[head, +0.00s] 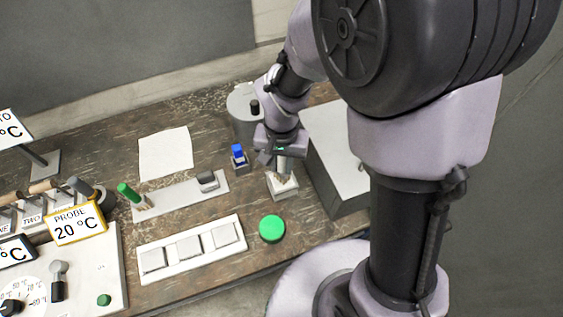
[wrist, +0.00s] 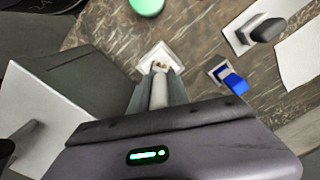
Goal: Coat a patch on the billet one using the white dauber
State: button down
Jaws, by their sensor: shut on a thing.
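My gripper (head: 281,158) is at the right of the bench, pointing down and shut on the white dauber (head: 285,167). In the wrist view the dauber (wrist: 158,92) stands upright between the two fingers (wrist: 158,88). Its lower end is at a small white square holder (head: 282,188), which also shows in the wrist view (wrist: 157,57); I cannot tell whether it touches. Three grey square blocks (head: 188,247) lie in a row on a white plate (head: 214,261) at the front. No mark tells me which thing is billet one.
A blue-topped item (head: 238,154) stands close left of my gripper. A grey box (head: 340,150) stands right, a green button (head: 272,229) in front. Racks and a probe display (head: 75,223) crowd the left.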

jog(key=shift+s+f+b, duration=0.1)
jog(key=shift+f+b, duration=0.5)
jog(key=shift+b, duration=0.05)
dwell(1.4)
jog(key=shift+r, duration=0.1)
notch_tip(320, 180, up, 7)
jog(key=p, duration=0.5)
jog(key=shift+p, duration=0.35)
